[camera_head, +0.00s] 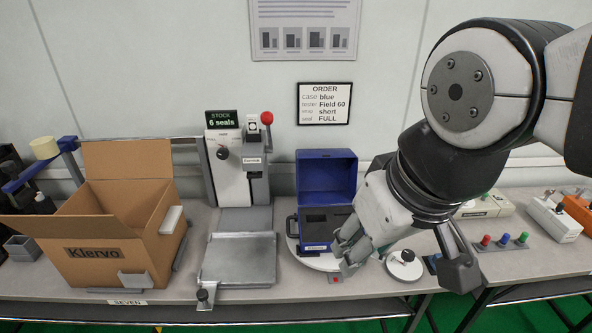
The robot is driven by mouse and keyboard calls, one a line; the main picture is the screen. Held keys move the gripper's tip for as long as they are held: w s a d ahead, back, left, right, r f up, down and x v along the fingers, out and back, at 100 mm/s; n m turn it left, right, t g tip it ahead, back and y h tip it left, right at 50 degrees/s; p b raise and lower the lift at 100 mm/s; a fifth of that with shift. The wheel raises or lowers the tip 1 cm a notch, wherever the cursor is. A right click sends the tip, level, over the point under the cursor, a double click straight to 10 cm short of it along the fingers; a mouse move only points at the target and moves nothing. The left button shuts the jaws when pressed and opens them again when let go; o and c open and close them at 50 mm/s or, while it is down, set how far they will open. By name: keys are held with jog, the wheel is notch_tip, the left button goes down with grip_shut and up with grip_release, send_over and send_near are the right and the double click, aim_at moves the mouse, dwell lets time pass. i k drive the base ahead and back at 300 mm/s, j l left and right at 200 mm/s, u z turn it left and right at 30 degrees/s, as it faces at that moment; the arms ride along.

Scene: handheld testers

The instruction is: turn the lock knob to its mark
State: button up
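The task's lock knob is not labelled in this view, and I cannot tell which knob it is. A dark knob sits on a round white disc (405,266) just right of my gripper. Another knob (205,296) is at the front left corner of the metal tray, and a black knob (222,153) is on the upright press. My gripper (350,250) points down and left, in front of the open blue case (326,176), and covers part of its right side. Its fingertips are small and overlap the case and round base, so their opening and any contact are unclear.
The blue case stands on a round white base (322,263) with a small red spot (335,280) at its front. A cardboard box (105,235) and metal tray (238,260) are left.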

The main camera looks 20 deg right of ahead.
aim_at(408, 255)
jog(key=z, duration=0.75)
jog(key=k+l+u, duration=0.1)
jog(key=k+l, duration=0.2)
jog(key=l, duration=0.2)
jog(key=i, duration=0.2)
jog(key=u, duration=0.05)
